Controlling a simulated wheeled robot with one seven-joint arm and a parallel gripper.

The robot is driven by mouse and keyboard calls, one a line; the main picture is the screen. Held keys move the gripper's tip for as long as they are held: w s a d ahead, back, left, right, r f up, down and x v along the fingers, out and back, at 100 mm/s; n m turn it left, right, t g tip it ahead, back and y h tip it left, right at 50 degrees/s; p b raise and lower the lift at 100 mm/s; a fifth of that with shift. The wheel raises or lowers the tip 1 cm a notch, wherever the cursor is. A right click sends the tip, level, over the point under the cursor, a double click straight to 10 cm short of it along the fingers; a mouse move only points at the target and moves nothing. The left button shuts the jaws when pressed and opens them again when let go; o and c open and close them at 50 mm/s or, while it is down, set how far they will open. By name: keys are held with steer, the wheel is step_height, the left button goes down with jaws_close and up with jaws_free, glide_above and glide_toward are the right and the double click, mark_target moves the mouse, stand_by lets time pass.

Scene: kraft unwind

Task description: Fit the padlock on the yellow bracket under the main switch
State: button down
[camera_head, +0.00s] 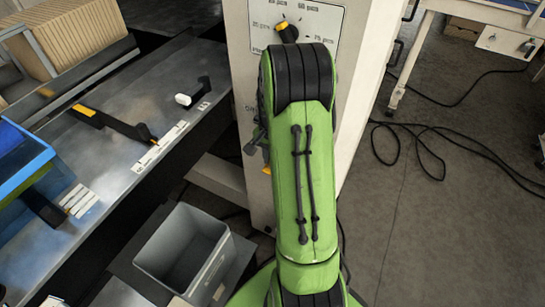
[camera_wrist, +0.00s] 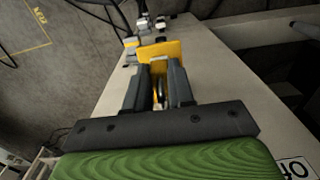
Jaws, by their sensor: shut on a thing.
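In the wrist view my gripper (camera_wrist: 158,68) has its two dark fingers closed on the padlock (camera_wrist: 160,94). Only a narrow strip of the padlock shows between the fingers, part yellowish and part metallic. The yellow bracket (camera_wrist: 161,48) stands on the pale cabinet face just beyond the fingertips. The fingertips overlap its near edge in the picture; I cannot tell whether the padlock touches it. The main switch is not clearly seen. In the head view my green arm hides the gripper, and a small yellow bit (camera_head: 266,170) shows at its left edge.
The pale cabinet (camera_head: 240,60) carries a dial with a black and yellow knob (camera_head: 288,32). A grey bin (camera_head: 184,252) stands below left. A blue crate (camera_head: 22,160) sits on the metal bench (camera_head: 110,160). Black cables (camera_head: 440,132) lie on the open floor at right.

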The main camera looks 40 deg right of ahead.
steer(key=shift+d+f, duration=0.15)
steer(key=shift+f, duration=0.1)
steer(key=c, duration=0.9)
jaws_free()
step_height(320, 180, up, 16)
steer(key=p, duration=0.3)
steer(key=shift+f, duration=0.1)
steer(key=shift+a, duration=0.2)
